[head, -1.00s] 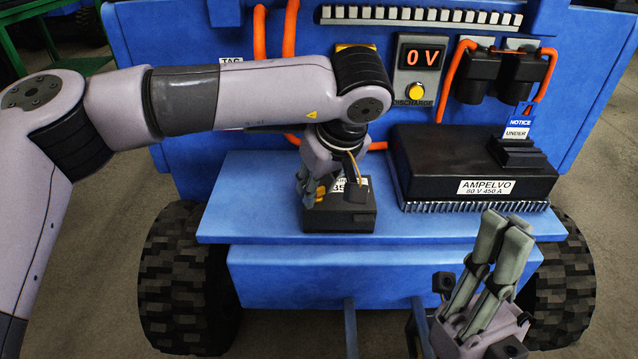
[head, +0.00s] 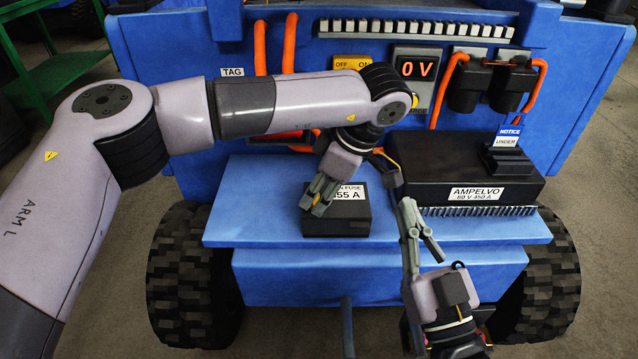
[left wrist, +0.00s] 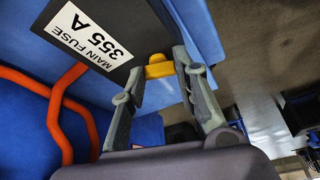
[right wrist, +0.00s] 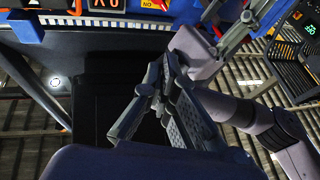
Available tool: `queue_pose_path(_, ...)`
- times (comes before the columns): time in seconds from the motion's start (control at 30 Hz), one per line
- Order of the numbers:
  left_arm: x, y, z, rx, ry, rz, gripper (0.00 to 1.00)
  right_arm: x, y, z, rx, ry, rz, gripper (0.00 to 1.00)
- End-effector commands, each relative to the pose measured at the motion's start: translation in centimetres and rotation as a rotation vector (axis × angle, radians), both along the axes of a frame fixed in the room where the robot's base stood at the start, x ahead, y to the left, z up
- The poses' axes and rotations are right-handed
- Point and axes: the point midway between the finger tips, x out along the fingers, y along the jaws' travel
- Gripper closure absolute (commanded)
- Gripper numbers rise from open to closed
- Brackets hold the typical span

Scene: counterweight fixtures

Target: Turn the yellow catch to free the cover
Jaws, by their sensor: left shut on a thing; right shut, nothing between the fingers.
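The black fuse box (head: 340,222) with its "MAIN FUSE 355 A" label sits on the blue shelf; its top also shows in the left wrist view (left wrist: 115,18). The yellow catch (left wrist: 158,68) is at the box's edge in the left wrist view, between the fingertips of my left gripper (left wrist: 160,76). That gripper (head: 316,202) is shut on it, and its fingers hide the catch in the head view.
A black "AMPELVO" controller (head: 465,168) stands on the shelf (head: 260,205) to the right of the box. The shelf's left part is clear.

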Motion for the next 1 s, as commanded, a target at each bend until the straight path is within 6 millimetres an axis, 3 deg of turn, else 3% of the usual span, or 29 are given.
queue_pose_path(0.3,0.2,-0.1,0.2,-0.001,0.0,0.225,1.0,0.9,-0.9,-7.5,-0.112,0.417,-0.025,1.0)
queue_pose_path(0.5,0.3,-0.1,0.1,-0.001,0.0,0.312,1.0,0.2,-1.5,-10.6,-0.151,0.579,-0.035,1.0)
queue_pose_path(0.7,0.3,-0.1,0.0,-0.002,0.0,0.356,1.0,-0.3,-1.8,-12.2,-0.171,0.659,-0.04,1.0)
queue_pose_path(1.0,0.3,-0.1,0.0,-0.002,-0.001,0.369,1.0,-0.5,-1.9,-12.6,-0.176,0.683,-0.04,1.0)
